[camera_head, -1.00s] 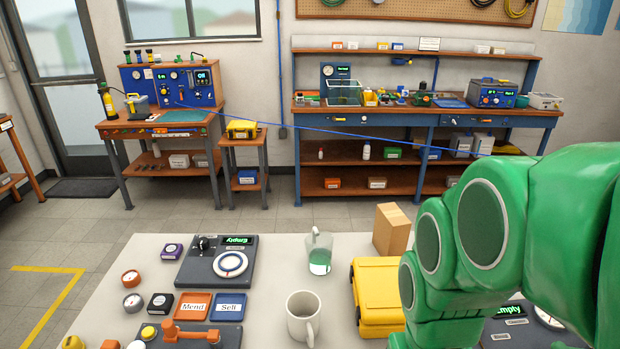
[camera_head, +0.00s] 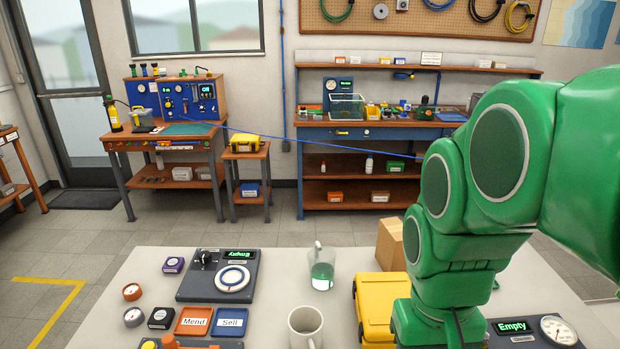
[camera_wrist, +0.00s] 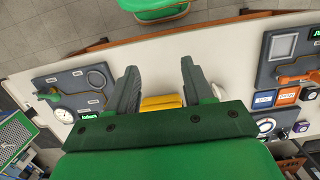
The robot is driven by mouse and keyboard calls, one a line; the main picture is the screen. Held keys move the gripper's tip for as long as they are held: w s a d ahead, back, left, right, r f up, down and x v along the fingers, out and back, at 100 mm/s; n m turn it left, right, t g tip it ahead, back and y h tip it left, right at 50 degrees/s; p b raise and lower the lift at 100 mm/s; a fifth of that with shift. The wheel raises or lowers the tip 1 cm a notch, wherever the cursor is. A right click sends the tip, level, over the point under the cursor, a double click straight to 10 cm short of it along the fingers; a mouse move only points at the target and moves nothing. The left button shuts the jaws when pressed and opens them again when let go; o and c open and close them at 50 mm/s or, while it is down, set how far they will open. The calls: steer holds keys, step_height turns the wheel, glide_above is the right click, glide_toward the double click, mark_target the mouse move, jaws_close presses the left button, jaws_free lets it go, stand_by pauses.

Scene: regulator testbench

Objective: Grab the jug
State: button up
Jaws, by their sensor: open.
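The jug (camera_head: 321,272) is a clear glass vessel with green liquid in its lower part and a handle near its top. It stands upright on the pale table, left of the yellow case (camera_head: 374,305). I cannot make it out in the wrist view. My gripper (camera_wrist: 158,82) shows in the wrist view with its two fingers apart and nothing held between them. The yellow case (camera_wrist: 161,101) shows beyond the gap between the fingers. In the head view my arm comes down right of the jug, apart from it; the fingertips are not visible there.
A white mug (camera_head: 305,326) stands in front of the jug. A cardboard-coloured block (camera_head: 390,243) stands behind the yellow case. A dark panel with a round pad (camera_head: 216,275) lies left of the jug. A gauge panel (camera_head: 537,331) is at right.

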steer(key=w+r+m, duration=0.1)
steer(key=w+r, duration=0.2)
steer(key=w, duration=0.8)
steer(key=m+t, duration=0.2)
steer(key=m, duration=0.1)
glide_above(318, 251)
steer(key=w, duration=0.3)
steer(key=f, duration=1.7)
steer(key=shift+w+d+f, duration=0.15)
steer(key=shift+d+f, duration=0.1)
steer(key=shift+f, duration=0.1)
steer(key=shift+w+a+f, duration=0.1)
steer(key=shift+w+f, duration=0.05)
steer(key=shift+f, duration=2.1)
steer(key=shift+w+a+f, duration=0.1)
steer(key=shift+w+f, duration=0.05)
steer(key=shift+f, duration=2.05)
jaws_close()
